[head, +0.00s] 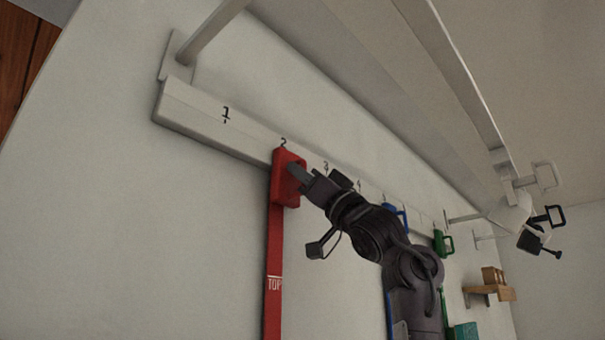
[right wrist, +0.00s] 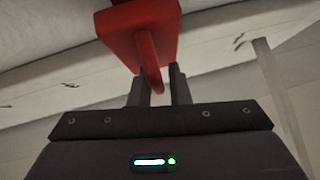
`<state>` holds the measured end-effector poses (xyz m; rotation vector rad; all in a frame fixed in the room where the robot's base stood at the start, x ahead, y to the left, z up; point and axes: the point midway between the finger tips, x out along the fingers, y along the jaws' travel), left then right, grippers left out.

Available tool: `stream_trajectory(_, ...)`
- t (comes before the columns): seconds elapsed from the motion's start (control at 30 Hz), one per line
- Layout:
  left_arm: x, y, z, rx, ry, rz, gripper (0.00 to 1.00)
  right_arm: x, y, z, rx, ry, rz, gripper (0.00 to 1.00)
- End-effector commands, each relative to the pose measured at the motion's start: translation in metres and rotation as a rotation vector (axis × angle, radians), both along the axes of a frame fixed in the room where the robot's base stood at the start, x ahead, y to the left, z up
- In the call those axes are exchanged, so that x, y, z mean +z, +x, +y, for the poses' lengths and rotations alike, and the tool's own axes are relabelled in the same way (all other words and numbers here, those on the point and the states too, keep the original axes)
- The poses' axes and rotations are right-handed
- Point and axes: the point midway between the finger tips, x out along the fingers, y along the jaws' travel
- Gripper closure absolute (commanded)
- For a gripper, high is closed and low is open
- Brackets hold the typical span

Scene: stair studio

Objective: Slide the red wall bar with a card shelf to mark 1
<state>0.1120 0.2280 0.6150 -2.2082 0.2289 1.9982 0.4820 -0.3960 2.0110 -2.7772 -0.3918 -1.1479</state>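The red wall bar hangs from a white wall rail (head: 190,112), with its red top block (head: 289,158) just below mark 2 (head: 283,142). A long red strip (head: 274,250) marked TOP runs down from the block; no card shelf shows. Mark 1 (head: 226,115) is to the left, over bare rail. My right gripper (head: 297,173) is at the front of the block. In the right wrist view the fingers (right wrist: 160,88) stand close on both sides of the red handle (right wrist: 152,70) and appear shut on it. My left gripper is out of view.
The rail left of the red block is clear. A blue slider (head: 396,212) and a green slider (head: 443,242) hang farther right. A white beam (head: 210,30) and overhead rail run above. A wooden shelf (head: 488,292) is at lower right.

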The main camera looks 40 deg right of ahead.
Motion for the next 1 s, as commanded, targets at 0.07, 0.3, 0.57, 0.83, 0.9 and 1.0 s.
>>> stream_trajectory(0.07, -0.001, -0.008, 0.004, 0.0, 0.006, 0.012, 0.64, 0.0, 0.0, 0.0, 0.001, -0.001, 0.0, 0.95)
stream_trajectory(0.3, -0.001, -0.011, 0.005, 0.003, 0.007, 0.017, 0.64, 0.0, 0.0, 0.0, -0.001, -0.001, 0.001, 1.0)
stream_trajectory(0.57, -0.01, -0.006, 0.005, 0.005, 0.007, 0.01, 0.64, -0.003, -0.001, 0.026, 0.003, -0.006, 0.0, 1.0)
stream_trajectory(0.83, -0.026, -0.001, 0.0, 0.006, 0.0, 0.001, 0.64, -0.005, -0.007, 0.107, 0.005, -0.01, 0.002, 1.0)
stream_trajectory(0.9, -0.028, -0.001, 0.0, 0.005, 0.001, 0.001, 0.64, -0.004, -0.009, 0.125, 0.004, -0.012, 0.003, 1.0)
stream_trajectory(1.0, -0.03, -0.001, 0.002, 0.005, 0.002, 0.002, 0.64, -0.003, -0.011, 0.142, 0.003, -0.01, 0.002, 1.0)
